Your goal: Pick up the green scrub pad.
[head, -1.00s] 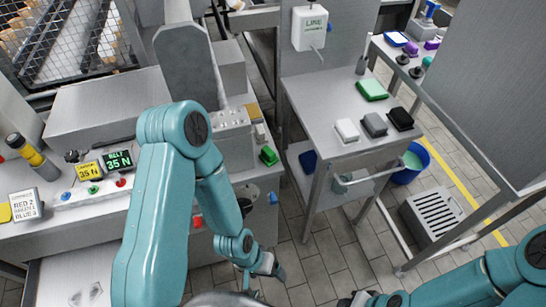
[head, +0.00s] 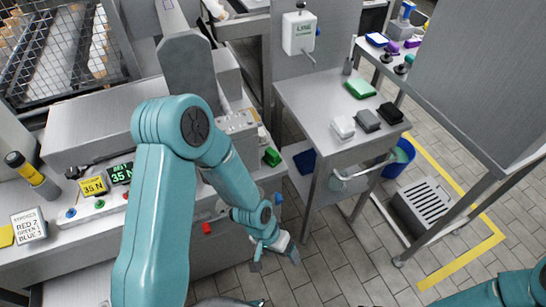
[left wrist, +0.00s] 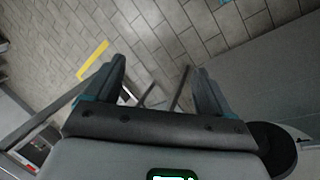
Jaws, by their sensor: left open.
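The green scrub pad (head: 360,88) lies flat on the grey steel side table (head: 312,95), toward its back right. A white pad (head: 342,127), a grey pad (head: 367,120) and a black pad (head: 390,113) lie in a row nearer the table's front edge. My left gripper (head: 275,257) is open and empty, low in front of the table, well apart from the green pad. In the left wrist view its two fingers (left wrist: 155,85) are spread over tiled floor. No pad shows between them. My right gripper is out of view; only part of that arm shows at bottom right.
A dispenser (head: 299,33) hangs on the panel behind the table. A towel rail (head: 362,172) juts from the table front, with a blue bucket (head: 398,160) beside it. A large grey panel (head: 480,80) stands at right. A machine bench with a green block (head: 272,157) is at left.

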